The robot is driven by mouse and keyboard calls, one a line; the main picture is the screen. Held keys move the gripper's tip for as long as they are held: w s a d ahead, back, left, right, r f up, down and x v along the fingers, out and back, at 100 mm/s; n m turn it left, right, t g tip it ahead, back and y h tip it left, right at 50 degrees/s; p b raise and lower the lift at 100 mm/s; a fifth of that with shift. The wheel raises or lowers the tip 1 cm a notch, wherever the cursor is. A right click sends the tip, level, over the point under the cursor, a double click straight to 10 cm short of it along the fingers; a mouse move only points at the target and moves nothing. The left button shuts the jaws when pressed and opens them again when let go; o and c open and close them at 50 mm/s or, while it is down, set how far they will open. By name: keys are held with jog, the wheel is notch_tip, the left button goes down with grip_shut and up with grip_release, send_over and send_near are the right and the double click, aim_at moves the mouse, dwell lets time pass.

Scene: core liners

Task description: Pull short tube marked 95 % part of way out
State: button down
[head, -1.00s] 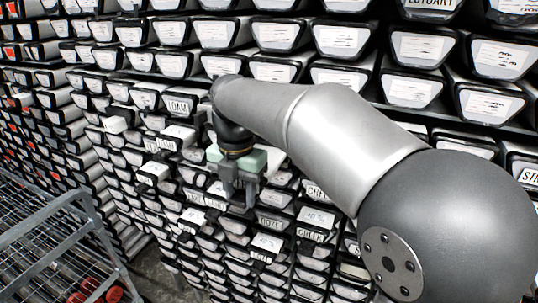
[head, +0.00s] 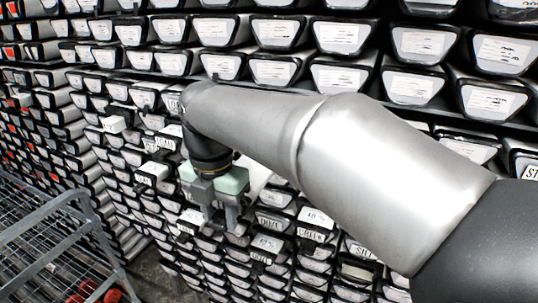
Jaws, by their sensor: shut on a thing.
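My gripper (head: 226,213), with pale green blocks at its base, points down in front of the wall of stacked tubes, left of centre in the head view. It is shut on the front end of a short tube. A pale strip of that tube's top (head: 258,176) shows behind the gripper, reaching back toward the stack. Its front and marking are hidden or too small to read, so I cannot confirm 95 %.
A grey metal wire cart (head: 60,225) stands at the lower left, with red round things (head: 95,291) low in it. Rows of black-rimmed tube ends fill the wall. Several tubes stick out around my gripper. My arm hides much of the right middle.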

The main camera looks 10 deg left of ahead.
jog(key=shift+s+a, duration=0.2)
jog(key=shift+s, duration=0.4)
jog(key=c, duration=0.9)
grip_release()
jog(key=shift+o, duration=0.2)
jog(key=shift+f, duration=0.1)
